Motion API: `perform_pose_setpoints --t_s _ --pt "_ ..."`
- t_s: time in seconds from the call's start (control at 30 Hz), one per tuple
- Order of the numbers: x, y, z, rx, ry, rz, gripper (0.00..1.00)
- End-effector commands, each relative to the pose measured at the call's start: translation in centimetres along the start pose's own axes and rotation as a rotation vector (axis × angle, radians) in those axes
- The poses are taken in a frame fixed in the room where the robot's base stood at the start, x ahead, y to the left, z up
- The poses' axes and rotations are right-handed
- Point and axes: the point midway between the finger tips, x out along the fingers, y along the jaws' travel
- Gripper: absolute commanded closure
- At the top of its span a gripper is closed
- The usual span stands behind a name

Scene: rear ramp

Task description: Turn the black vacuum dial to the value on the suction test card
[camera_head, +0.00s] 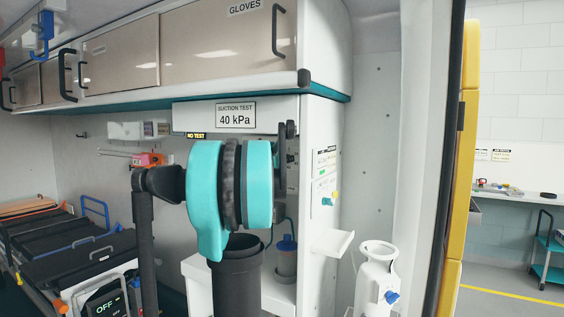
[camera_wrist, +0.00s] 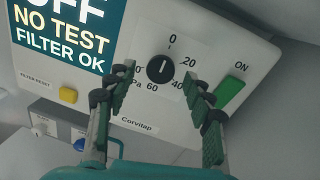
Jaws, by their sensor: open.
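The suction test card (camera_head: 236,115) reads "40 kPa" on the white panel under the cupboards in the head view. The black vacuum dial (camera_wrist: 161,69) is on a white unit in the wrist view. Its white pointer line points up toward 0. Marks 20, 40 and 60 run around it on the right and below; a mark at left is partly covered by a finger. My gripper (camera_wrist: 162,80) is open, with one finger on each side of the dial and gaps visible between. My teal arm hides the dial in the head view.
Beside the dial are a green ON switch (camera_wrist: 231,93), a yellow filter reset button (camera_wrist: 68,95) and a screen (camera_wrist: 62,36) reading "NO TEST, FILTER OK".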

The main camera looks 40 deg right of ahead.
Motion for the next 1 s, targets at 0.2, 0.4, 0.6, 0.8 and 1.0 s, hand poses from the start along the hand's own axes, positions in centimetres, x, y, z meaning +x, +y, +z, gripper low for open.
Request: perform_pose_setpoints --t_s 0.2,0.4,0.6,0.8,1.0 --pt "1.9 0.0 0.0 0.0 0.0 -0.001 0.48" --pt "2.2 0.0 0.0 0.0 0.0 0.0 0.48" --pt "2.2 0.0 0.0 0.0 0.0 0.0 0.56" --pt "2.2 0.0 0.0 0.0 0.0 0.0 0.81" --pt "2.1 0.1 0.0 0.001 0.0 0.001 0.97"
